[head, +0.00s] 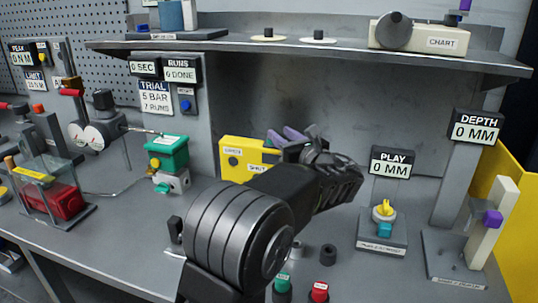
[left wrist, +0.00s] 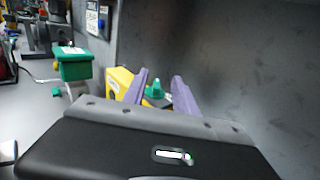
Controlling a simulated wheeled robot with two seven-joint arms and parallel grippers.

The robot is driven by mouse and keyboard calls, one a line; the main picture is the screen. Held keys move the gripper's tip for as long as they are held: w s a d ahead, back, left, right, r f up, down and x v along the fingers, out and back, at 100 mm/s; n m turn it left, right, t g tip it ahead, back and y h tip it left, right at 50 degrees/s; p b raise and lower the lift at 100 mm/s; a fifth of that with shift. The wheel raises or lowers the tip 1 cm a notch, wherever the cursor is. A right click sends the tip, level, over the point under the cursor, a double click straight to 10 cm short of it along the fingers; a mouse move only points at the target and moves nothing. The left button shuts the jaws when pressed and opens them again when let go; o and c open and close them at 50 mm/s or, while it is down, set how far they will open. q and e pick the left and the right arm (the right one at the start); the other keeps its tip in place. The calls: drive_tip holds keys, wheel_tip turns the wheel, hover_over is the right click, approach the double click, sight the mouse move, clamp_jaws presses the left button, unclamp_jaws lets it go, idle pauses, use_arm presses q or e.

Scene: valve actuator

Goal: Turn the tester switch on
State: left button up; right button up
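A yellow box (head: 235,150) with small printed labels and dark round spots stands at the back of the bench; I cannot tell for sure that it is the tester. It also shows in the left wrist view (left wrist: 121,80), with a green knob (left wrist: 155,89) on or beside it. My left gripper (head: 284,136) reaches over the box's right part and hides it in the head view. Its purple fingers (left wrist: 160,78) are apart, with the green knob seen between them; contact cannot be told. My right gripper is in neither view.
A green-topped unit (head: 167,153) stands left of the yellow box. A play gauge base (head: 383,240) with a yellow knob is on the right. Green and red buttons (head: 319,291) sit at the front. A shelf (head: 310,52) overhangs the back.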

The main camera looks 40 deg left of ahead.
use_arm(q)
drive_tip(key=shift+f+b, duration=0.3)
drive_tip(key=shift+f, duration=0.65)
drive_tip(key=shift+a, duration=0.1)
drive_tip(key=p+x, duration=0.1)
drive_tip(key=x, duration=0.6)
drive_tip(key=shift+w+a, duration=0.2)
drive_tip(key=shift+a, duration=0.05)
clamp_jaws()
